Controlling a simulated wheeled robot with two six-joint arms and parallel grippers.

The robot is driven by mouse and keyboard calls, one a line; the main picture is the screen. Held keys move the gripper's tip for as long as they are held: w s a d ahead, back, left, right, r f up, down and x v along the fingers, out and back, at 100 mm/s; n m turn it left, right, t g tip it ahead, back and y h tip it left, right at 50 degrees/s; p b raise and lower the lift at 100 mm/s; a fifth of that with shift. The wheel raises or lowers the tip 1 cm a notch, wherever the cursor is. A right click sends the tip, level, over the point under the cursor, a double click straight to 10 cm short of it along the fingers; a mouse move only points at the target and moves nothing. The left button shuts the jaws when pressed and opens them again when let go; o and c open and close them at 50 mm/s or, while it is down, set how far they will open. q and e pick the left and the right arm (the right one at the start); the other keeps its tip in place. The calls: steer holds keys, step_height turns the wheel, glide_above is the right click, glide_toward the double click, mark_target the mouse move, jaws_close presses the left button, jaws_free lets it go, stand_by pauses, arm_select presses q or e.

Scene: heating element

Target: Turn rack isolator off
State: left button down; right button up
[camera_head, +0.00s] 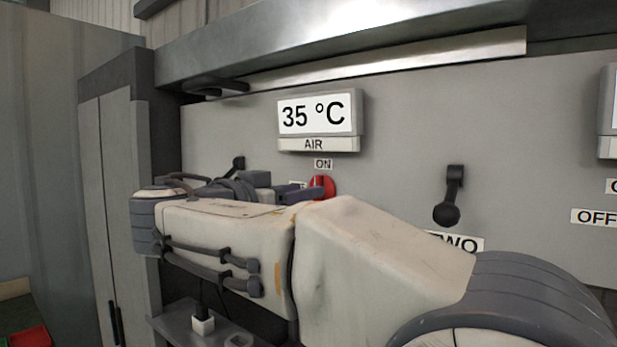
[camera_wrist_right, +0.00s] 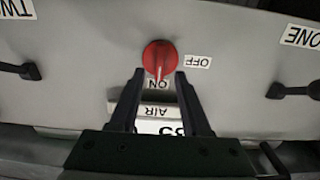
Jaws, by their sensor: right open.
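The red rotary knob (camera_head: 329,183) is on the grey panel under the AIR display; my right gripper and arm partly cover it in the head view. In the right wrist view, which is upside down, the red knob (camera_wrist_right: 160,55) shows whole, its pointer towards the ON label (camera_wrist_right: 158,84). The OFF label (camera_wrist_right: 198,62) is beside it. My right gripper (camera_wrist_right: 160,75) is open, its two fingertips on either side of the knob's pointer end, with nothing clamped. Whether they touch it I cannot tell. My left gripper is not in view.
The AIR display (camera_head: 315,113) reads 35 °C above the knob. A black lever (camera_head: 449,197) hangs by the TWO label, and another lever (camera_head: 238,163) is to the left. A metal hood (camera_head: 350,40) overhangs the panel. A grey shelf (camera_head: 180,325) is below.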

steer(key=p+x, duration=0.1)
steer(key=x, duration=0.2)
jaws_close()
